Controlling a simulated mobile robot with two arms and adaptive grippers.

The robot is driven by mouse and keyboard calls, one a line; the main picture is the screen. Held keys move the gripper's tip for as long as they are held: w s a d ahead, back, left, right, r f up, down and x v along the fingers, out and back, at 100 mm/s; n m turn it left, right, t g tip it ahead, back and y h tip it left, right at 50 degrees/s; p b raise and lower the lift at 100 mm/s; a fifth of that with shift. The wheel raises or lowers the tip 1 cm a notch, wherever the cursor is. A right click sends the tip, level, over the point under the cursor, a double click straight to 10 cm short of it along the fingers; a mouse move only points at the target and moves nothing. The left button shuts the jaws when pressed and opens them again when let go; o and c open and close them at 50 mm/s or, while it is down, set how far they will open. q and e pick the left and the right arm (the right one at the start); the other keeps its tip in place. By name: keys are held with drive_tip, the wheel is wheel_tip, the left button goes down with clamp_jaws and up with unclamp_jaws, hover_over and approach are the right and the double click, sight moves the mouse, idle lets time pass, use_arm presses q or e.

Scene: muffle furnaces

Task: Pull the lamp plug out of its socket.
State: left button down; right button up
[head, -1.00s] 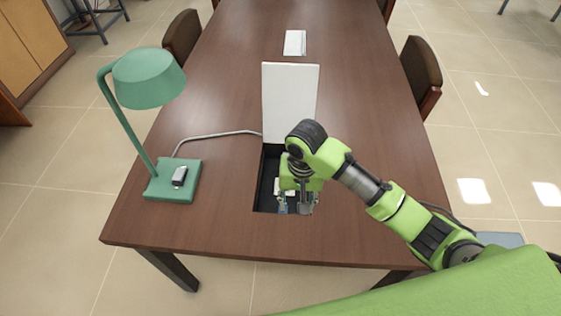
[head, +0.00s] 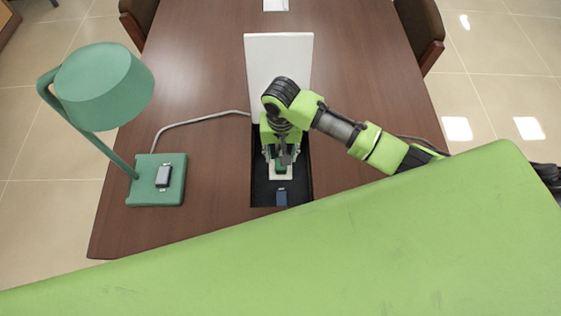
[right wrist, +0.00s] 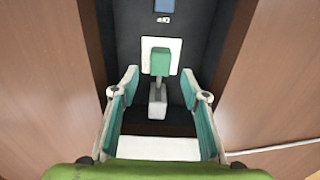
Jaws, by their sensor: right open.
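The green lamp plug (head: 281,169) sits on a white socket plate (head: 281,178) inside a dark recess in the table. In the right wrist view the plug (right wrist: 160,60) shows as a green block with a grey piece behind it, on the white plate (right wrist: 147,58). My right gripper (head: 281,157) points down into the recess above the plug. Its fingers (right wrist: 160,80) are open, one on each side of the plug's line, with clear gaps and no visible contact. The green lamp (head: 104,85) stands at the left. My left gripper is not in view.
A white lid (head: 279,60) stands upright behind the recess (head: 262,196). A blue block (head: 281,198) lies at its front. The lamp's grey cable (head: 195,120) runs to the recess. My green arm link covers the foreground.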

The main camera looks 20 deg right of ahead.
wheel_tip(320, 180, down, 5)
drive_tip(key=shift+r, duration=0.1)
drive_tip(key=shift+f, duration=0.85)
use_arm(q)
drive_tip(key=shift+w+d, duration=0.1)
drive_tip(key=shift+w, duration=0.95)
use_arm(e)
clamp_jaws()
